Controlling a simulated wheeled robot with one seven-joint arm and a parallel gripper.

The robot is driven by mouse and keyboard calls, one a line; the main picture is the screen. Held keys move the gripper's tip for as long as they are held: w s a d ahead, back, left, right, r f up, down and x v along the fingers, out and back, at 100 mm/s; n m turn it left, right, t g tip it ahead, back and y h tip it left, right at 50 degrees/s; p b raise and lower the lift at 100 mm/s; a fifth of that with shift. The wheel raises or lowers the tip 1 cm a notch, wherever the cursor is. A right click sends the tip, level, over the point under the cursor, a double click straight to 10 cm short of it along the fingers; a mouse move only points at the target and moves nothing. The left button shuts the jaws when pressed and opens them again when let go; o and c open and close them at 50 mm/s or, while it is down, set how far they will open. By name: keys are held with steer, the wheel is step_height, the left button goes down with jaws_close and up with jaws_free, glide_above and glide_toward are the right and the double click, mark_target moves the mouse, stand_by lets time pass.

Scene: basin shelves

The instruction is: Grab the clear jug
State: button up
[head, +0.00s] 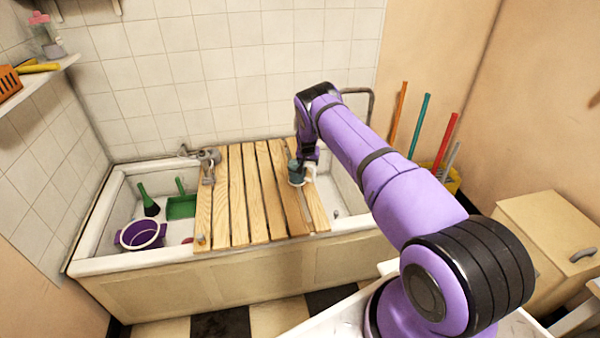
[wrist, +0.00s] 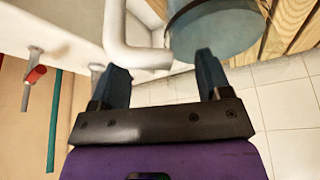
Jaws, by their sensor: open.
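The clear jug (head: 296,174) looks grey-teal and stands on the wooden slats at the right side of the basin. Its white handle (head: 309,173) faces right. In the wrist view the jug's round body (wrist: 215,28) is at the top, partly cut off, with the white handle (wrist: 118,38) to its left. My gripper (head: 304,158) is over the jug's handle side, pointing down. In the wrist view my gripper (wrist: 160,68) is open, with the handle's bend just ahead of the gap between its fingers. I cannot tell whether they touch. The arm partly hides the jug's top.
The slatted board (head: 235,205) spans the basin (head: 190,255). A purple tub (head: 140,235), a green dustpan (head: 182,206) and a green brush (head: 149,203) lie in its left part. A tap (head: 207,157) is at the back. Coloured poles (head: 421,125) stand at the right.

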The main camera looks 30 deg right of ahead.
jaws_close()
stand_by(1.4)
